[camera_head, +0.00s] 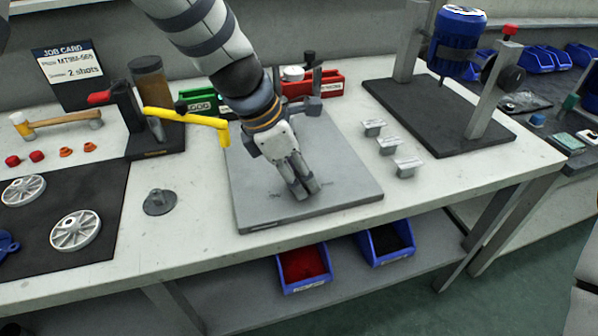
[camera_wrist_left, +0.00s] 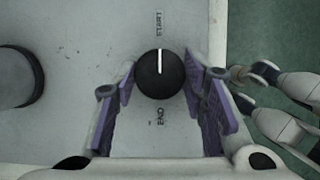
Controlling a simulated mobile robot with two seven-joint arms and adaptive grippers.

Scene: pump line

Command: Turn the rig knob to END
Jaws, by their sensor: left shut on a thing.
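The rig is a grey plate (camera_head: 345,190) on the bench, with a post and arm at its back. In the left wrist view the round black knob (camera_wrist_left: 160,85) has a white pointer line directed at the START mark (camera_wrist_left: 159,22). The END mark (camera_wrist_left: 160,117) is on the opposite side of the knob. My left gripper (camera_head: 306,188) points down at the plate's front part. Its purple-padded fingers (camera_wrist_left: 160,82) are shut on the knob, one on each side. In the head view the fingers hide the knob. White jointed parts, apparently my right gripper (camera_wrist_left: 285,110), show at the wrist view's right edge.
A yellow-handled lever (camera_head: 187,117) stands left of my left gripper. Several small metal blocks (camera_head: 388,146) lie right of the plate, near a dark pump stand (camera_head: 440,115). A grey knobbed disc (camera_head: 160,201) lies left.

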